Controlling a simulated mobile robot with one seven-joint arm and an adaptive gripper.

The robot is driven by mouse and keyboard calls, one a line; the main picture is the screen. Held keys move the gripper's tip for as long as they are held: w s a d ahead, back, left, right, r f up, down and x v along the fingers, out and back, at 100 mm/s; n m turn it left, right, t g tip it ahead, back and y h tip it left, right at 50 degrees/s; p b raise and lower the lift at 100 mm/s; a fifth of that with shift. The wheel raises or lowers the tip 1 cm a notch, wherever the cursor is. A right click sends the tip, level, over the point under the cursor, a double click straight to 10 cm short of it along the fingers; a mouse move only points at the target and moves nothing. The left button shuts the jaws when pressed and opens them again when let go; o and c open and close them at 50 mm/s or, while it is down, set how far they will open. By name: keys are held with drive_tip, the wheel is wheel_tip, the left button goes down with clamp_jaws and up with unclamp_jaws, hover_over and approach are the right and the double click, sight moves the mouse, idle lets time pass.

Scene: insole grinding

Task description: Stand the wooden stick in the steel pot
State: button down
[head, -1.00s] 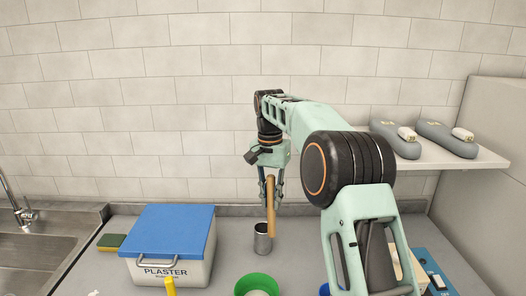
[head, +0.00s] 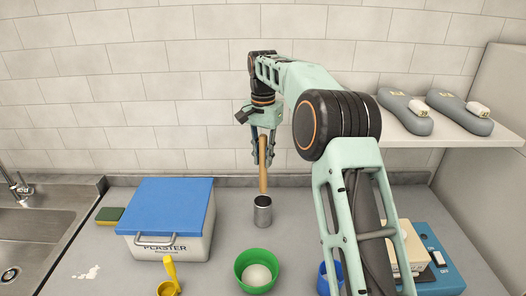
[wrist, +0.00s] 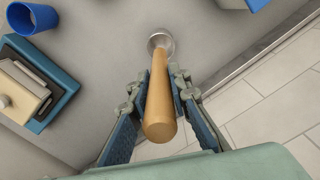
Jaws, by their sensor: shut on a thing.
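The wooden stick (head: 263,165) hangs upright in my gripper (head: 263,160), which is shut on its upper part. The steel pot (head: 263,211) stands on the counter directly below. In the head view the stick's lower end meets the pot's rim; I cannot tell whether it is inside or just above or behind the opening. In the wrist view the stick (wrist: 160,100) runs between the fingers of my gripper (wrist: 160,100) toward the pot (wrist: 161,38), and its far end overlaps the pot's mouth.
A plaster box (head: 170,220) with a blue lid stands left of the pot. A green bowl (head: 257,270) is in front, a yellow scoop (head: 169,278) beside it, a blue cup (head: 324,278) to the right. The tiled wall is close behind. A shelf (head: 400,128) holds two insoles.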

sight(263, 182)
drive_tip(key=shift+f+b, duration=2.1)
drive_tip(key=shift+f, duration=2.75)
drive_tip(key=c, duration=1.7)
unclamp_jaws()
wheel_tip(263, 182, up, 12)
